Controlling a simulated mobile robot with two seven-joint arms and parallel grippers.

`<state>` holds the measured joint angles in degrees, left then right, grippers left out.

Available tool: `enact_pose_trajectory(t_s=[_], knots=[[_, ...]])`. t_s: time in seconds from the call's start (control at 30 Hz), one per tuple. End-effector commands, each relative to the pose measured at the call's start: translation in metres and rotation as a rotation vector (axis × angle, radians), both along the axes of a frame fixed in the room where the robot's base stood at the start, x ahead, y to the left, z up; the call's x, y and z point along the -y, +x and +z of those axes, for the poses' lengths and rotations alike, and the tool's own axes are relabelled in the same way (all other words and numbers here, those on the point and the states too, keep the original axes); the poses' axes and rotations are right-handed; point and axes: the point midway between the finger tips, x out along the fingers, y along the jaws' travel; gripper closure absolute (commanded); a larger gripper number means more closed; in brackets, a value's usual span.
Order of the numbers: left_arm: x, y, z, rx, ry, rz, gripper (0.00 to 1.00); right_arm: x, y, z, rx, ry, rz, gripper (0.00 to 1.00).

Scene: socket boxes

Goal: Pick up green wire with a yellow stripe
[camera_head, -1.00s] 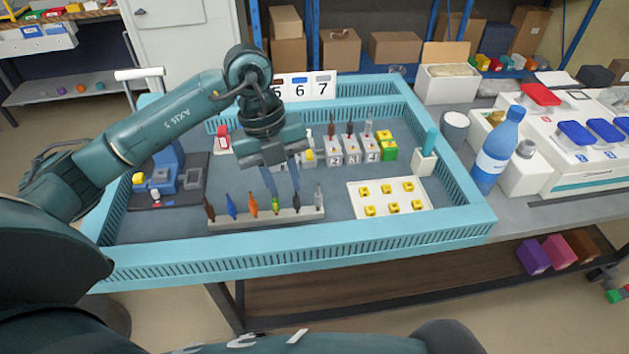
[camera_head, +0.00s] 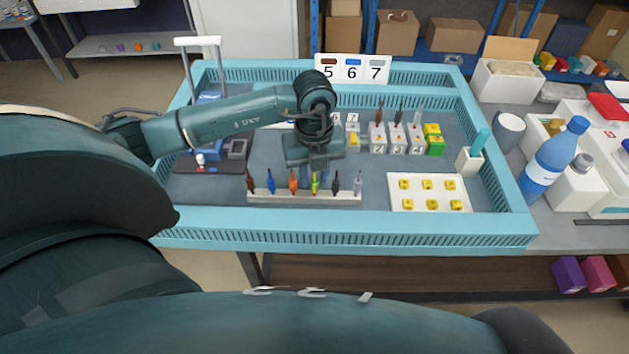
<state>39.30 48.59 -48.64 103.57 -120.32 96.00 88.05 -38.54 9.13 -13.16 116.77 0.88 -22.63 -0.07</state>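The green wire with a yellow stripe (camera_head: 315,185) stands upright in a pale rack (camera_head: 282,198), between an orange wire (camera_head: 293,181) and a dark wire (camera_head: 336,183). A brown wire (camera_head: 251,182), a blue wire (camera_head: 269,182) and a grey wire (camera_head: 358,183) stand in the same row. My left gripper (camera_head: 318,179) points down right at the green wire, its fingers just behind or around its top. I cannot tell whether the fingers touch it or how wide they are apart. My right gripper is not in view.
Behind the rack are grey numbered socket boxes (camera_head: 396,140) holding wires, and a green and yellow block (camera_head: 434,145). A white tray with yellow pieces (camera_head: 416,190) lies to the right. A turquoise tray wall (camera_head: 380,238) surrounds all this. A blue bottle (camera_head: 548,165) stands outside it.

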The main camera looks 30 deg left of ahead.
Motion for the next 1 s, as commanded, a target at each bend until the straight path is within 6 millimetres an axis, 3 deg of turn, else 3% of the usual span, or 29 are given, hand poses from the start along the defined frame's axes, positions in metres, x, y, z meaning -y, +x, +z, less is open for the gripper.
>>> enact_pose_trajectory(t_s=[0.17,0.4,0.73,1.0], knots=[[0.001,0.0,-0.019,-0.001,-0.001,0.0,0.73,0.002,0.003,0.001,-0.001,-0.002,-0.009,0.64],[0.0,0.0,-0.021,0.001,-0.001,-0.001,0.73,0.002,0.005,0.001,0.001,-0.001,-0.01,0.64],[0.0,0.0,-0.02,0.001,-0.001,-0.001,1.0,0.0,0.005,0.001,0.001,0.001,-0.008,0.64],[0.0,0.0,-0.02,0.001,-0.001,0.0,1.0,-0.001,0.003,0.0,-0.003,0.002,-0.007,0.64]])
